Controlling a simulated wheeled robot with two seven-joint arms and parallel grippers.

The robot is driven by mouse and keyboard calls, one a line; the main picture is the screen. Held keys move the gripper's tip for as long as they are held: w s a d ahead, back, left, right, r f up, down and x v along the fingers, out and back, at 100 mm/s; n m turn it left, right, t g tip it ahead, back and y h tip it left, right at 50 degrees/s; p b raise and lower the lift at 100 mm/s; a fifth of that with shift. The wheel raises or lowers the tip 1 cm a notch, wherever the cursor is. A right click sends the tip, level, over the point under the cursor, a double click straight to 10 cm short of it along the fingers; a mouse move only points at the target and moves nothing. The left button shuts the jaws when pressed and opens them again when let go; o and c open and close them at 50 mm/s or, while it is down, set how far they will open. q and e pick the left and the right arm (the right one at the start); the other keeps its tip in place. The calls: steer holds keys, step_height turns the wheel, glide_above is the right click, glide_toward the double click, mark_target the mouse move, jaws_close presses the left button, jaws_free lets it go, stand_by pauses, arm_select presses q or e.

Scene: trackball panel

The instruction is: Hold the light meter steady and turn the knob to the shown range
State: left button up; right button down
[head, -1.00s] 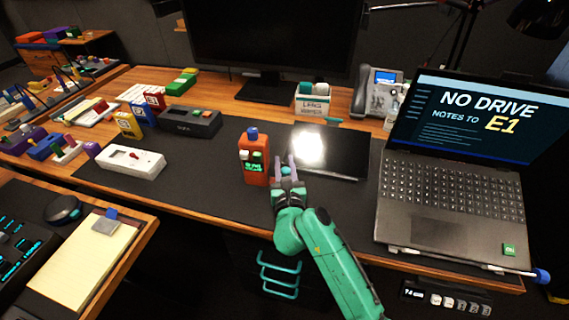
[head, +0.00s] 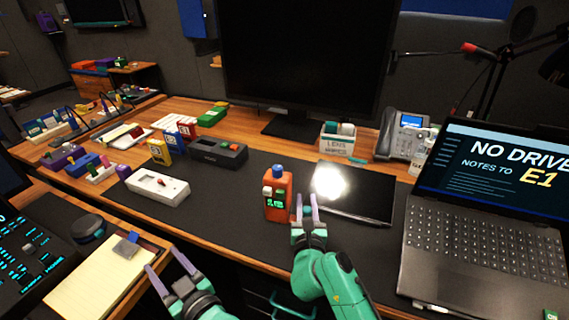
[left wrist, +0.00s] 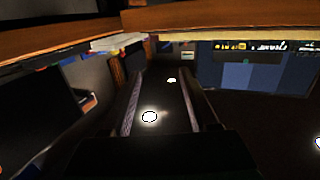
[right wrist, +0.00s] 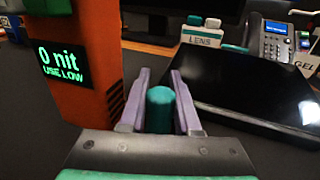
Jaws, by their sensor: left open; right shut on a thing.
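The orange light meter (head: 278,197) stands upright on the dark desk mat, with a blue knob (head: 278,170) on top and green text on its screen. In the right wrist view the light meter (right wrist: 85,45) shows at the left, its screen (right wrist: 63,64) reading "0 nit USE LOW". My right gripper (head: 306,201) is just right of the meter. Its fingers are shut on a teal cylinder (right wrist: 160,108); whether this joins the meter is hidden. My left gripper (head: 162,260) is open and empty, low at the desk's front edge, well left of the meter.
A dark flat panel (head: 365,193) lies right of the meter. A laptop (head: 480,240) stands further right. The mat between these and the meter is clear.

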arm_select(q)
steer(key=w+d+r+m+t+h, duration=0.2)
steer(key=w+r+t+h, duration=0.1)
steer(key=w, duration=0.1)
steer(key=m+h, duration=1.4)
steer(key=h, duration=0.6)
glide_toward(277, 171)
steer(key=x, duration=1.4)
steer(key=shift+w+a+f, duration=0.2)
steer(key=shift+w+f, duration=0.1)
steer(key=shift+f, duration=0.1)
jaws_close()
